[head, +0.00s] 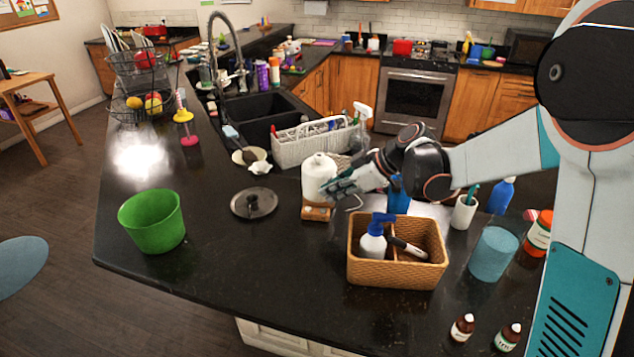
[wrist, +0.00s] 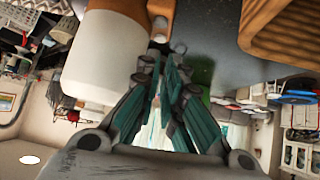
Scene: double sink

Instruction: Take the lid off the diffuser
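The white, bottle-shaped diffuser (head: 316,176) stands upright on a small wooden base (head: 317,212) on the black counter. Its rounded top is in place. In the wrist view, the fingers of my gripper (wrist: 168,42) come together beside the diffuser with nothing visible between the tips. I cannot tell whether they touch it.
A dark round lid with a knob (head: 254,203) lies left of the diffuser, and a green bowl (head: 153,222) is farther left. A wicker basket (head: 398,273) holding a pump bottle stands at front right. A white caddy (head: 310,147) is behind. The front-left counter is clear.

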